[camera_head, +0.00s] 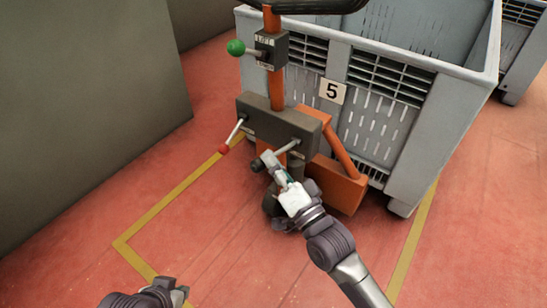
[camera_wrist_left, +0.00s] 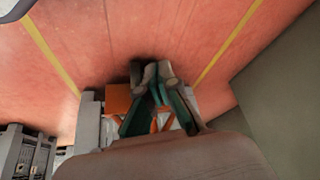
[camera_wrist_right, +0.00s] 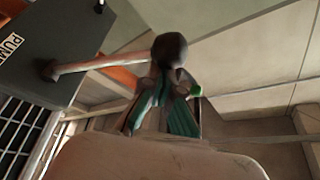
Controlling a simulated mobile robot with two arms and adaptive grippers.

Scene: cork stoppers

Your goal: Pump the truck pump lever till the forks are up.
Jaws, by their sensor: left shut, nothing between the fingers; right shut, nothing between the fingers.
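The truck has an orange mast (camera_head: 276,90) and a dark lever box (camera_head: 275,122). The pump lever (camera_head: 285,149), a metal rod with a dark round knob (camera_wrist_right: 168,47), sticks out from the box's right part; its partly visible label reads "PUM" in the right wrist view. My right gripper (camera_head: 272,166) is shut and empty, its fingertips right at the knob; whether they touch it I cannot tell. My left gripper (camera_head: 180,290) is shut and empty at the bottom left, far from the truck; its closed fingers show in the left wrist view (camera_wrist_left: 154,75). The forks are hidden.
A red-knobbed lever (camera_head: 223,149) sits on the box's left part and a green-knobbed lever (camera_head: 236,47) higher up. A large grey crate (camera_head: 375,125) numbered 5 stands behind the truck. A grey-green wall-like block (camera_head: 85,110) stands left. Red floor with yellow lines is clear in front.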

